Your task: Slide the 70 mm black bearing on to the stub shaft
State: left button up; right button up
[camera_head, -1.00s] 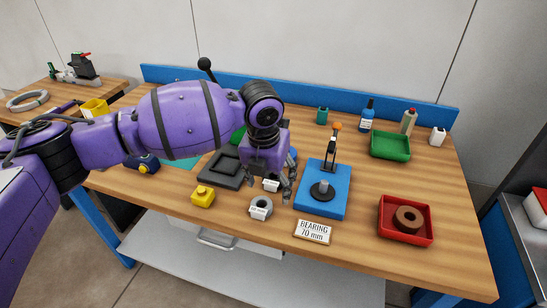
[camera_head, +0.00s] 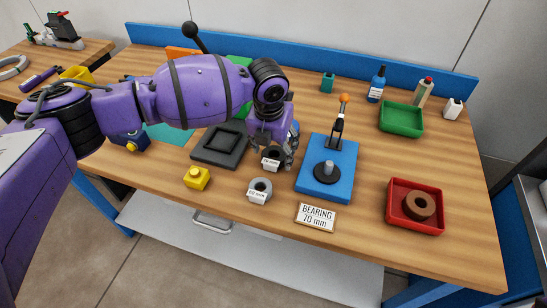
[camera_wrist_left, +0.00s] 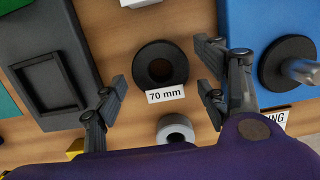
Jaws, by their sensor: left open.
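The black bearing (camera_wrist_left: 160,66) with its "70 mm" tag lies on the bench and shows between my left fingers in the left wrist view. In the head view the black bearing (camera_head: 271,154) is partly hidden by my left gripper (camera_head: 277,156). My left gripper (camera_wrist_left: 164,95) is open above it, fingers to either side, holding nothing. The stub shaft (camera_head: 328,168) stands upright on a black flange on a blue base plate (camera_head: 313,187), right of the gripper. The shaft also shows in the wrist view (camera_wrist_left: 301,70). My right gripper is not in view.
A grey ring (camera_head: 261,186) with a tag lies in front of the black bearing. A toggle lever with an orange knob (camera_head: 344,98) rises behind the shaft. A red tray (camera_head: 397,219) holds a brown ring (camera_head: 420,204). A "BEARING 70 mm" sign (camera_head: 316,217) stands in front of the plate.

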pick_arm(q)
jog(key=shift+w+f, duration=0.1)
jog(key=shift+f, duration=0.5)
jog(key=shift+c, duration=0.5)
jog(key=c, duration=1.2)
jog(key=shift+c, duration=0.2)
jog(key=shift+r, duration=0.15)
